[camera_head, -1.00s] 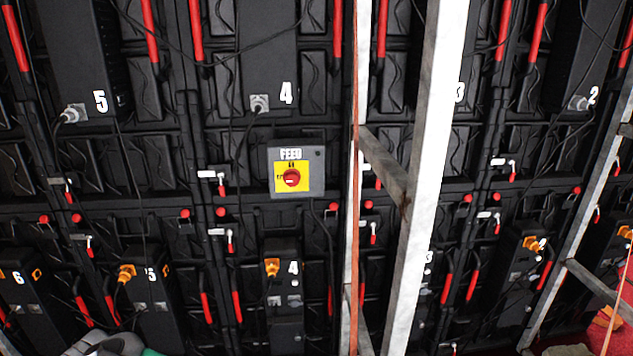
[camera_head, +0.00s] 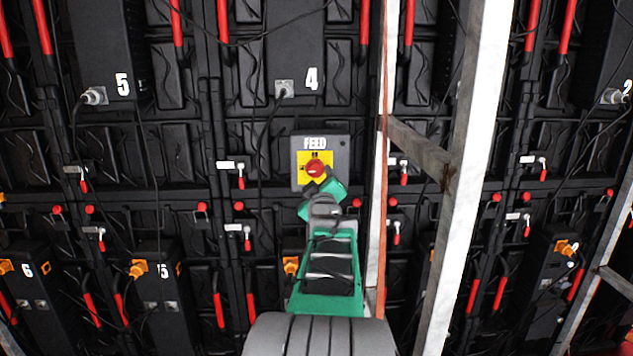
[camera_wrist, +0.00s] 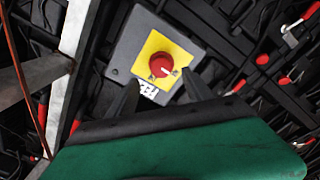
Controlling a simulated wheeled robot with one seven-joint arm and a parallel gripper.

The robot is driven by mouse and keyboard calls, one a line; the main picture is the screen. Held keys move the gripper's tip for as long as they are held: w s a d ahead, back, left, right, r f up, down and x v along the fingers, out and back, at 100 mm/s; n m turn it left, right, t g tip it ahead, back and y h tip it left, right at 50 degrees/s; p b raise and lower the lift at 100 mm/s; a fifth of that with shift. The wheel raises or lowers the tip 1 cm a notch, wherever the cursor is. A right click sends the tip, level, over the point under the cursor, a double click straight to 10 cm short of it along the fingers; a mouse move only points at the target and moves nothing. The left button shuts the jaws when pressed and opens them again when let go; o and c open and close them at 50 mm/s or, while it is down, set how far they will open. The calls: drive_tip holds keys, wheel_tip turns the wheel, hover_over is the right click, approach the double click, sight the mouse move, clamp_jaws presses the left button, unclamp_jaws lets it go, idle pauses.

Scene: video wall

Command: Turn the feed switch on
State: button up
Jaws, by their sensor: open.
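The feed switch (camera_head: 316,168) is a red rotary knob on a yellow plate, set in a grey box (camera_head: 341,150) marked FEED on the black wall. In the wrist view the red knob (camera_wrist: 161,64) shows a small white mark at its right side, and the FEED label looks upside down. My gripper (camera_head: 327,180) is just below the knob in the head view and covers the plate's lower right corner. In the wrist view my gripper (camera_wrist: 160,92) is open, its two dark fingers apart on either side below the knob. Nothing is between them; contact with the knob cannot be told.
A pale metal upright (camera_head: 466,165) with a grey crossbar (camera_head: 420,152) stands right of the box. An orange strap (camera_head: 382,200) runs beside a second thin post. Black cables hang left of the box, and several red-handled latches dot the wall.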

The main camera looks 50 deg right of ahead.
sight(316, 171)
drive_tip(key=p+x, duration=0.1)
drive_tip(key=x, duration=0.6)
drive_tip(key=shift+w, duration=0.2)
drive_tip(key=shift+c, duration=0.4)
clamp_jaws()
